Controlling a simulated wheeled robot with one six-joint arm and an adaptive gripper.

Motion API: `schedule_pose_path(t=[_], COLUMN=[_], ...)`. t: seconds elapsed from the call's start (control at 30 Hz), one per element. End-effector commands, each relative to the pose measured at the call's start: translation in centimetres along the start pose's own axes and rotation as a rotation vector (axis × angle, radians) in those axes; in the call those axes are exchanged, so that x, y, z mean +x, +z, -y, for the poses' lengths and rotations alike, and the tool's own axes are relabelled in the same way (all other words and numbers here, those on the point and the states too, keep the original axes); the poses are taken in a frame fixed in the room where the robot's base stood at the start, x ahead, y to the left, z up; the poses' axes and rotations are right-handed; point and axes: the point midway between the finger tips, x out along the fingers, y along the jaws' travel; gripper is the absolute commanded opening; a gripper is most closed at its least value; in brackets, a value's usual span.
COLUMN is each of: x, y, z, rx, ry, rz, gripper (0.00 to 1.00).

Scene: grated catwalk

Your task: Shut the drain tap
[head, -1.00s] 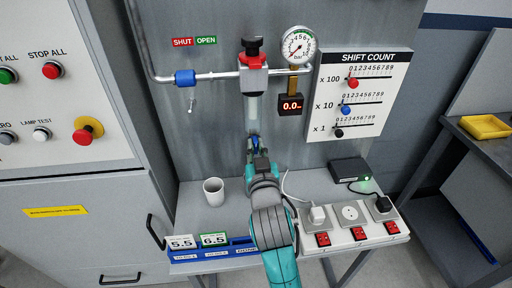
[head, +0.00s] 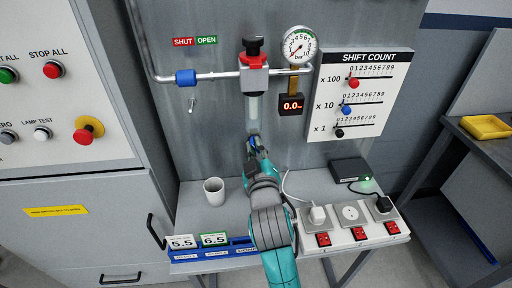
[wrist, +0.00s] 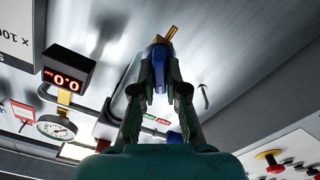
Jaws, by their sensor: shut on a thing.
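The drain tap has a blue handle (head: 252,140) below the clear bowl (head: 253,108) of the regulator. My gripper (head: 255,147) reaches up to it from below and hides part of it. In the wrist view my gripper (wrist: 160,80) is shut on the blue handle (wrist: 159,75), with a finger on each side. A brass piece of the drain tap (wrist: 171,34) sticks out beyond the fingertips. I cannot tell from these frames how far the tap is turned.
Above are the regulator's black knob (head: 253,46), a blue pipe valve (head: 185,77), a pressure gauge (head: 299,46) and a red digital readout (head: 291,104). A white cup (head: 213,191) stands left of my arm. Sockets with a white plug (head: 317,214) are to the right.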

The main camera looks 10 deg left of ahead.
Motion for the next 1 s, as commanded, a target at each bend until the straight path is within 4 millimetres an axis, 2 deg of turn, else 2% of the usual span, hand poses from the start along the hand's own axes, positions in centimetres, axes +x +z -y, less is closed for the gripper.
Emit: schedule_pose_path(t=[0.6,1.0], x=[-0.01,-0.01], y=[0.08,0.17], z=[0.3,0.41], rx=[-0.581,-0.876], ry=[-0.001,-0.002], rz=[0.0,0.0], gripper=[0.0,0.0])
